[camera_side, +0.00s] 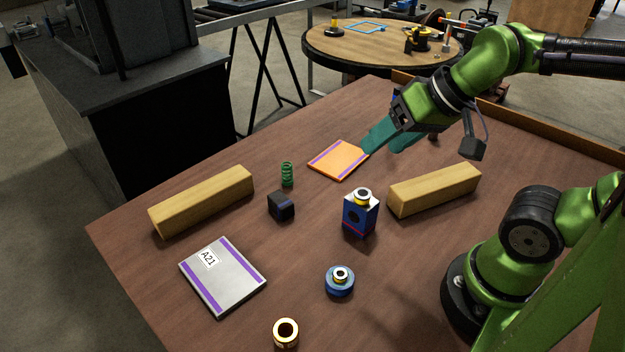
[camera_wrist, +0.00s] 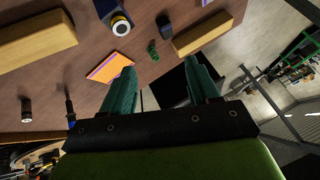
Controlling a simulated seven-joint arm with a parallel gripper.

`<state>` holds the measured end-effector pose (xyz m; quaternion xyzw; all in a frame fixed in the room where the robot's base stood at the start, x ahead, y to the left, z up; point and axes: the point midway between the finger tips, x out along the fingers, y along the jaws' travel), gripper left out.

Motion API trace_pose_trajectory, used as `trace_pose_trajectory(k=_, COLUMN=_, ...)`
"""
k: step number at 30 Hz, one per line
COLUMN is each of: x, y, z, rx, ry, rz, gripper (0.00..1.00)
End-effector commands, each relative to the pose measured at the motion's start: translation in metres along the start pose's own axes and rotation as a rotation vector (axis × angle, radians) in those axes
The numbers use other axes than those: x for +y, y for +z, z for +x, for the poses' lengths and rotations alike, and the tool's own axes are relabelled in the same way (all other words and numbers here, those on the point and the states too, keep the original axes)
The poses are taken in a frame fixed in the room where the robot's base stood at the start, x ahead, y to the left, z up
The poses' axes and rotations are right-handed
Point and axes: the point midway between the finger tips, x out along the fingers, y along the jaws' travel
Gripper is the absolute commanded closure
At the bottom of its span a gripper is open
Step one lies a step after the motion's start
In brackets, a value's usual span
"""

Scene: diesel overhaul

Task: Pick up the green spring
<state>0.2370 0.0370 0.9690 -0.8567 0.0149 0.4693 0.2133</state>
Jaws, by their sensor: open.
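The green spring (camera_side: 287,174) stands upright on the brown table, between the left wooden block and the orange plate in the side view. It also shows in the wrist view (camera_wrist: 153,50), beyond the fingertips. My gripper (camera_side: 378,143) has teal fingers and hangs above the table near the orange plate, to the right of the spring and apart from it. In the wrist view its two fingers (camera_wrist: 160,74) are spread wide with nothing between them.
A black cube (camera_side: 281,206) stands just in front of the spring. Wooden blocks (camera_side: 202,200) (camera_side: 434,189), an orange plate (camera_side: 338,160), a blue box part (camera_side: 360,214), a grey A21 plate (camera_side: 222,276), a blue round part (camera_side: 340,281) and a brass ring (camera_side: 286,333) are spread around.

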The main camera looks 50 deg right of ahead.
Motion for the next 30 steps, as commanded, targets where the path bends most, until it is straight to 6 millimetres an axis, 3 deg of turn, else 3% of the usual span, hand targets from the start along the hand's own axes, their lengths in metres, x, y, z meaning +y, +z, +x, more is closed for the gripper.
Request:
trace_pose_trajectory(k=5, x=-0.004, y=-0.011, z=0.032, rx=-0.126, ry=0.031, rz=-0.015, gripper=0.4)
trace_pose_trajectory(k=18, x=0.001, y=-0.1, z=0.161, rx=-0.221, ry=0.248, rz=-0.175, gripper=0.4)
trace_pose_trajectory(k=21, x=0.004, y=-0.117, z=0.175, rx=-0.197, ry=0.28, rz=-0.207, gripper=0.4)
trace_pose_trajectory(k=24, x=0.004, y=-0.136, z=0.178, rx=-0.155, ry=0.291, rz=-0.224, gripper=0.4)
trace_pose_trajectory(k=30, x=0.013, y=-0.134, z=0.206, rx=-0.148, ry=0.293, rz=-0.229, gripper=0.4)
